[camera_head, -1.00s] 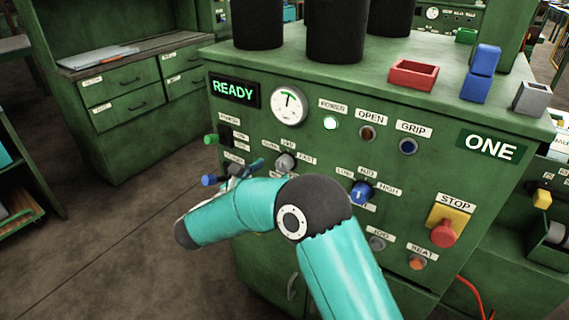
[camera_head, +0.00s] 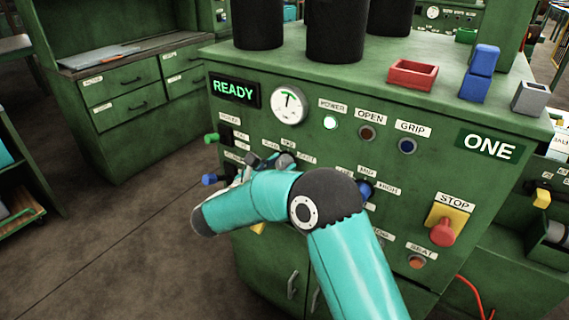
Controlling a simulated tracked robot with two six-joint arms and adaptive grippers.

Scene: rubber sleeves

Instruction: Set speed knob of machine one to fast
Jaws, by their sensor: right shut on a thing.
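Machine one is the green cabinet with the ONE plate (camera_head: 487,148) and a lit READY display (camera_head: 234,91). Its grey speed knob (camera_head: 287,159) sits on the front panel, below the round gauge, under partly covered slow-to-fast labels. My right gripper (camera_head: 270,163) is at this knob and shut on it. The fingers and my teal arm cover part of the knob, so I cannot tell where its pointer stands. My left gripper is not in view.
A blue knob (camera_head: 365,190) with low-to-high labels is partly behind my right arm. A green lever (camera_head: 211,138) and a blue lever (camera_head: 209,179) stick out at the panel's left. A red stop button (camera_head: 443,232) is at the right. Open floor lies left.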

